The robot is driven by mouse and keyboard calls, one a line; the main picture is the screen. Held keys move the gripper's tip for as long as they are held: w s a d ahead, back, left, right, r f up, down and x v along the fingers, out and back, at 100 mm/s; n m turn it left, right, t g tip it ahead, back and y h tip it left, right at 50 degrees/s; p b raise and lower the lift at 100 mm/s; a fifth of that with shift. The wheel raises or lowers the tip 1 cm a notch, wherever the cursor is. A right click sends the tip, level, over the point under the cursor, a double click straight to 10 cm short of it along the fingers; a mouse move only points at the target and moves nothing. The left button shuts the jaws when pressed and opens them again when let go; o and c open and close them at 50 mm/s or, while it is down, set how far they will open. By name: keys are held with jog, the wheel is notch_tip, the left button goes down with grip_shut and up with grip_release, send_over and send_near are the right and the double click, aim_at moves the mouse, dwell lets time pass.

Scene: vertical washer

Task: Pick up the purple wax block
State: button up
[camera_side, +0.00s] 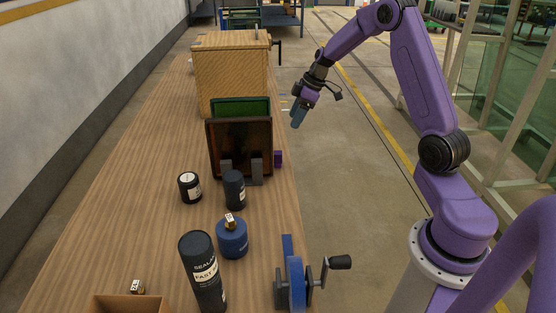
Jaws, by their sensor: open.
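The purple wax block (278,159) is a small dark purple cube. It sits on the wooden table near its right edge, just right of the dark upright panel. My gripper (296,122) hangs in the air beyond the table's right edge, above and to the right of the block, with its blue fingers pointing down. It is open and apart from the block. The gap between the fingers is too small to make out from this side.
A dark framed panel (240,150) stands left of the block, with a green panel (241,107) behind it. A wooden box (231,75) stands farther back. Black canisters (203,270), a blue round container (231,240) and a blue cranked device (295,280) stand nearer.

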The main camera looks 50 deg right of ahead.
aim_at(278, 152)
jog(key=x, duration=1.7)
jog(key=shift+f, duration=0.4)
jog(key=shift+c, duration=0.3)
jog(key=c, duration=1)
